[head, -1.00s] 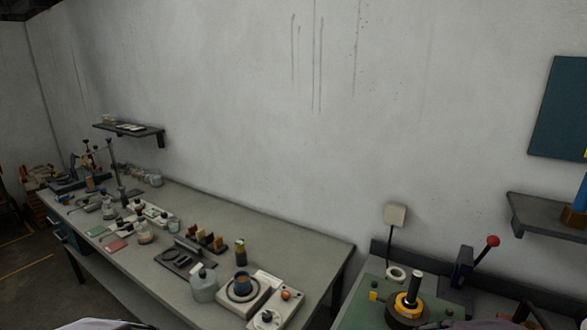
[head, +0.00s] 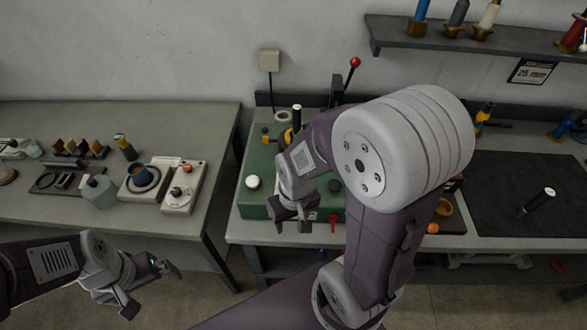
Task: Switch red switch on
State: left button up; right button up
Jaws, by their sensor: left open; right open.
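A green machine (head: 254,203) stands on the right-hand bench, with a white round knob (head: 253,182) on its left top. A small red switch-like part (head: 333,218) shows at its front edge; its position is too small to tell. A lever with a red ball (head: 355,62) stands behind the machine. My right gripper (head: 291,222) is open, in front of the machine's front edge and left of the small red part; my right arm hides much of the machine. My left gripper (head: 155,290) is open and empty, low in front of the left bench.
A dark mat (head: 515,205) with a black-handled tool lies at right. A shelf (head: 480,45) hangs above. A gap separates the benches.

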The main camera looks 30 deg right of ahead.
aim_at(333, 218)
jog(key=l+z, duration=0.15)
jog(key=z, duration=1.4)
jog(key=k+j+z, duration=0.1)
jog(key=k, duration=0.25)
